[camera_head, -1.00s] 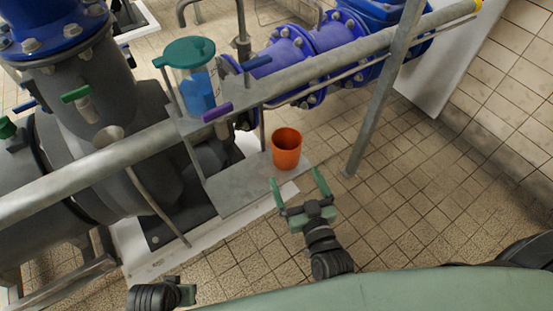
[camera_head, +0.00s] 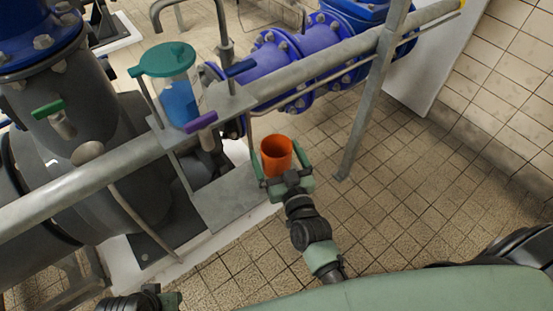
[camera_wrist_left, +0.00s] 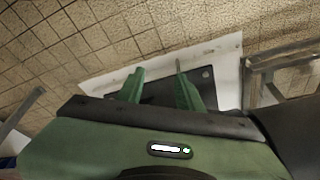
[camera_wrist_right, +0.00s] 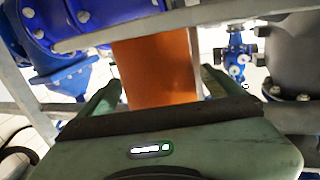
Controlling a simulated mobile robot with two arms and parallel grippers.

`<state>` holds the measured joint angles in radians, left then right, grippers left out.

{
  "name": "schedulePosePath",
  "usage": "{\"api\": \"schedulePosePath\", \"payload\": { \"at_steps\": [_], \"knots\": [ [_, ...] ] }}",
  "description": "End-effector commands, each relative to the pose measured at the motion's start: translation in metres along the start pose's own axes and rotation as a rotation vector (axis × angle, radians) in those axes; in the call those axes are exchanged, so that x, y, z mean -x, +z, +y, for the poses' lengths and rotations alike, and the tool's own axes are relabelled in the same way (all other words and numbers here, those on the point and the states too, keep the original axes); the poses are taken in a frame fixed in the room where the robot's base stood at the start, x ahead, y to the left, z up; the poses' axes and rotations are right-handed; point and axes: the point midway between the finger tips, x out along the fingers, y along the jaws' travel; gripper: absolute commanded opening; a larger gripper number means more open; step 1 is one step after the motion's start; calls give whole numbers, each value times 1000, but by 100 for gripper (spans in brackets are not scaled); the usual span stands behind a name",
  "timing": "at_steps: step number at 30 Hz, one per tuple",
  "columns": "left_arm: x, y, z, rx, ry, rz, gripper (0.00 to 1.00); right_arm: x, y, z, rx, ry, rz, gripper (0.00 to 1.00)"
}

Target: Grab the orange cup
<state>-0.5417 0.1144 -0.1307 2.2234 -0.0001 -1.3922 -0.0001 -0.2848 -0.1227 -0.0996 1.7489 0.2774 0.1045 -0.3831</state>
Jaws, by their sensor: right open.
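The orange cup (camera_head: 277,157) stands upright on a grey metal ledge (camera_head: 232,198) in the head view. My right gripper (camera_head: 276,154) is open, with one finger on each side of the cup. My left gripper (camera_wrist_left: 159,75) is open and empty in the left wrist view. Only a small part of it shows at the bottom left of the head view.
A long grey pipe rail (camera_head: 310,70) runs behind the cup, with a slanting post (camera_head: 365,110) to its right. A clear vessel with blue content (camera_head: 180,100) and a purple handle (camera_head: 201,122) stand at the left. Tiled floor (camera_head: 420,200) is free at the right.

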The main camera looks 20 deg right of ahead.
Motion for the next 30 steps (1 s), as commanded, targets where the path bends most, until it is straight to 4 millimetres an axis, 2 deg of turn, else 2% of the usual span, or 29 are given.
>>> {"api": "schedulePosePath", "payload": {
  "at_steps": [1, 2, 6, 9, 21, 30],
  "knots": [
    [0, 0, 0, 0, 0, 0, 36, 0, 0, 0, 0, 0, 0, 96],
    [0, 0, 0, 0, 0, 0, 36, 0, 0, 0, 0, 0, 0, 91],
    [0, 0, 0, 0, 0, 0, 36, 0, 0, 0, -1, 0, 0, 52],
    [0, 0, 0, 0, 0, 0, 36, 0, 0, 0, -1, 0, 0, 30],
    [-1, 0, 0, 0, 0, 2, 36, 0, -6, 0, -1, 0, 0, 29],
    [-42, 11, 3, -4, 5, -26, 36, 0, -33, -2, -2, 0, 1, 29]
  ]
}}
